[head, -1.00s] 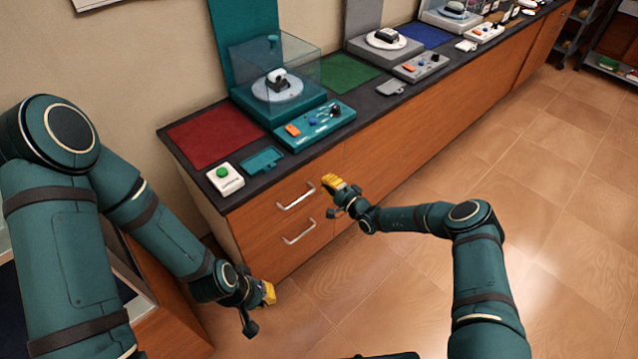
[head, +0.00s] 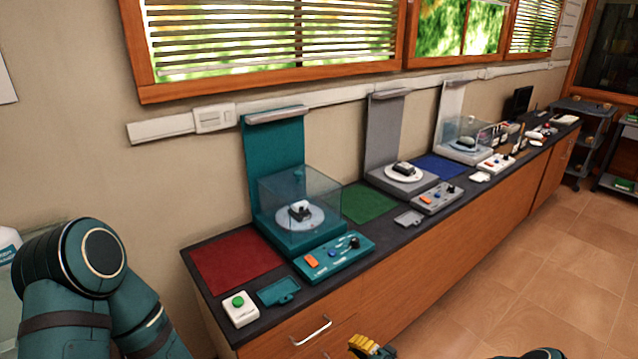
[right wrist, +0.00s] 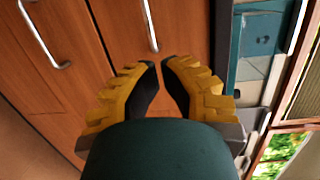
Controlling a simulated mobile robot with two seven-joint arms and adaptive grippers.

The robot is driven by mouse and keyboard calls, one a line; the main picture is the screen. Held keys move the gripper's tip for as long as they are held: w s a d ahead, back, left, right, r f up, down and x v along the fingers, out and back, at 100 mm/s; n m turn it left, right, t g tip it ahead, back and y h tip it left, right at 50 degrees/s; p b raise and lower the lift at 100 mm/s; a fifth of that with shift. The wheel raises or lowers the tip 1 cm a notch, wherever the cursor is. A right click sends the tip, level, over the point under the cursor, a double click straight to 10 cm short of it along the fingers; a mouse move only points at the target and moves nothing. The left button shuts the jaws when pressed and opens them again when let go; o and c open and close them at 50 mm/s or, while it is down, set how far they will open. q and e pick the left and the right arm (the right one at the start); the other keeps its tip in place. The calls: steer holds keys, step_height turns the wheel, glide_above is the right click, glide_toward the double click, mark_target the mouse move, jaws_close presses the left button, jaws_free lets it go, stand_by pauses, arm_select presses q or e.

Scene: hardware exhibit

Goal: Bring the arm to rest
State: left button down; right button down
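My right gripper (head: 368,345) shows at the bottom edge of the head view, in front of the counter's drawer fronts. In the right wrist view its two yellow fingers with black inner pads (right wrist: 160,64) have their tips close together, with nothing between them. A bit of my right arm (head: 540,353) shows at the bottom right of the head view. My left arm (head: 85,270) stands bent at the lower left. My left gripper is out of view.
The dark counter (head: 236,343) carries a teal exhibit with a clear cover (head: 305,205), a red mat (head: 235,262), a green-button box (head: 240,308) and a control panel (head: 335,257). A drawer handle (head: 313,332) sticks out below. The tiled floor (head: 540,260) at right is clear.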

steer(key=s+a+n+g+h, duration=0.1)
steer(key=s+a+n+g, duration=0.25)
steer(key=s+g, duration=0.4)
steer(key=s+a+n+g+h, duration=0.15)
steer(key=s+a+g, duration=0.3)
steer(key=s, duration=0.65)
steer(key=s+d+r+n+t+h, duration=0.1)
steer(key=s+d+r+n+h, duration=0.1)
steer(key=s+d+r+h, duration=0.4)
steer(key=s, duration=0.3)
steer(key=shift+d+r+n+t, duration=0.15)
steer(key=shift+r+n+t, duration=0.15)
steer(key=shift+r+n, duration=0.1)
